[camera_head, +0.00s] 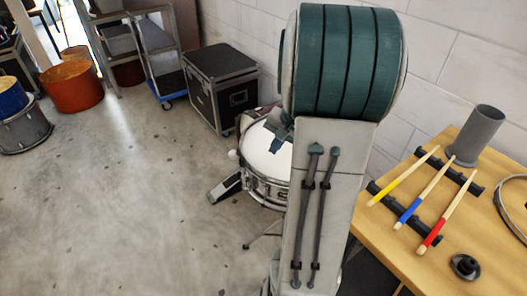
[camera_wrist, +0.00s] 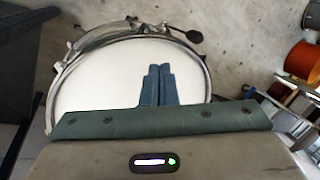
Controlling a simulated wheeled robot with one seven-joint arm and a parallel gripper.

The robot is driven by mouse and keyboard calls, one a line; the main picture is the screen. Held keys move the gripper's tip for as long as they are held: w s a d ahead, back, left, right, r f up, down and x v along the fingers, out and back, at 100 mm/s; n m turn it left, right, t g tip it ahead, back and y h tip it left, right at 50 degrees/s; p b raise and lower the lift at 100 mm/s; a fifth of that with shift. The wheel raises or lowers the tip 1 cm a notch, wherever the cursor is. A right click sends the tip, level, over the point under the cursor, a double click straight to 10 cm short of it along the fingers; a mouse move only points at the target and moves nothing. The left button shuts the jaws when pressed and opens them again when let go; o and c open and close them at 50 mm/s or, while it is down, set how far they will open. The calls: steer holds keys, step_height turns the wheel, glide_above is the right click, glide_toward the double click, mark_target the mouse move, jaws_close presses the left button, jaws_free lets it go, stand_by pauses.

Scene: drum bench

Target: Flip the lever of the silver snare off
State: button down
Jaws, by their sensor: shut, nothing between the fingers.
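My gripper (camera_head: 277,146) is over the head in the head view. In the wrist view my gripper (camera_wrist: 159,67) has its two dark fingers together, with nothing between them. The gap between fingertips and head is hard to judge. I cannot clearly make out the snare's lever in either view.
A wooden table (camera_head: 471,215) at the right holds three coloured-grip sticks, a grey cup (camera_head: 476,136) and a dark knob (camera_head: 465,266). A black case (camera_head: 221,86) stands behind the snare. A pedal (camera_head: 225,188) is by its left side.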

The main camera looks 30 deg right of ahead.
steer(key=x, duration=0.8)
steer(key=shift+f+b, duration=0.3)
steer(key=shift+f, duration=0.1)
steer(key=w+a, duration=0.1)
steer(key=w+a+p, duration=0.1)
steer(key=w, duration=0.1)
steer(key=shift+w+a+f, duration=0.1)
steer(key=shift+w+a, duration=0.15)
